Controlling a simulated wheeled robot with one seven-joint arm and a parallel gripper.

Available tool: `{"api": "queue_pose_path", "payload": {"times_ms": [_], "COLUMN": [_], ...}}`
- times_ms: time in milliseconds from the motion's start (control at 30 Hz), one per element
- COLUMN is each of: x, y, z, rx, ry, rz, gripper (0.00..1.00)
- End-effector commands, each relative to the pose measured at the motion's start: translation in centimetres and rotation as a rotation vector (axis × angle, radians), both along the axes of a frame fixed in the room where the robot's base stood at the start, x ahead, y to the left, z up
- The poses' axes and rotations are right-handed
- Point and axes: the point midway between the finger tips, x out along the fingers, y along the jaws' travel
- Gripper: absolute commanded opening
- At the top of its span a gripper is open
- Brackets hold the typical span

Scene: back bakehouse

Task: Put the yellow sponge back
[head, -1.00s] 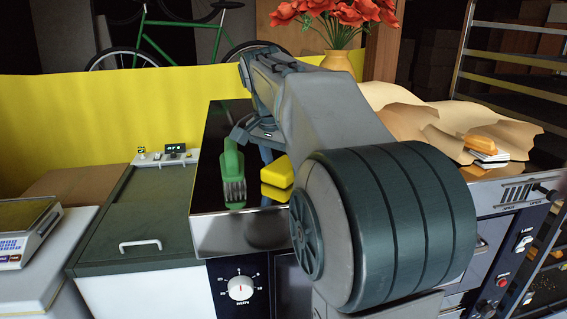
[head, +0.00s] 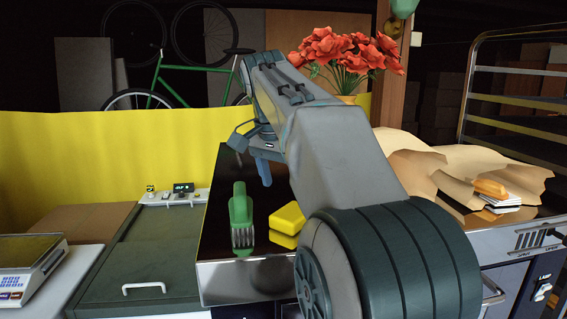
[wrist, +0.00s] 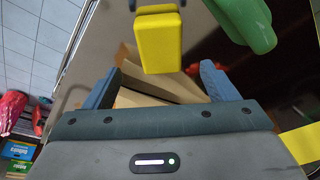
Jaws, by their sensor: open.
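The yellow sponge (head: 287,218) lies on the glossy black top of the steel-fronted unit (head: 225,175), just right of a green brush (head: 240,222). My gripper (head: 251,160) is above that top, behind the sponge in the head view, and partly hidden by my arm. In the wrist view my gripper (wrist: 160,84) has its two fingers wide apart with nothing held between them. The sponge (wrist: 161,42) shows beyond the fingertips, between their lines and apart from them. The brush's green handle (wrist: 243,20) is at upper right there.
A crumpled tan cloth or paper (head: 455,168) covers the right of the top, with an orange-topped item (head: 490,188) on it. A vase of red flowers (head: 345,55) stands behind. A green-lidded chest (head: 150,250) and a scale (head: 30,265) are left. A metal rack (head: 515,95) is at right.

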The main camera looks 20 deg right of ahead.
Motion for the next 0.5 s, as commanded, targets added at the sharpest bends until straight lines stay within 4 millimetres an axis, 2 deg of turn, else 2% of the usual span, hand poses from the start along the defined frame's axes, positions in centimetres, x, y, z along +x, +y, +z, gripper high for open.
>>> {"api": "queue_pose_path", "payload": {"times_ms": [100,200,500], "x": [-0.2,-0.4,-0.6], "y": [0.5,0.8,1.0], "z": [2.0,3.1,4.0], "rx": [0.0,0.0,0.0], "ry": [-0.002,-0.001,0.001], "rz": [0.001,0.001,0.0], "gripper": [0.8,0.8,0.8]}}
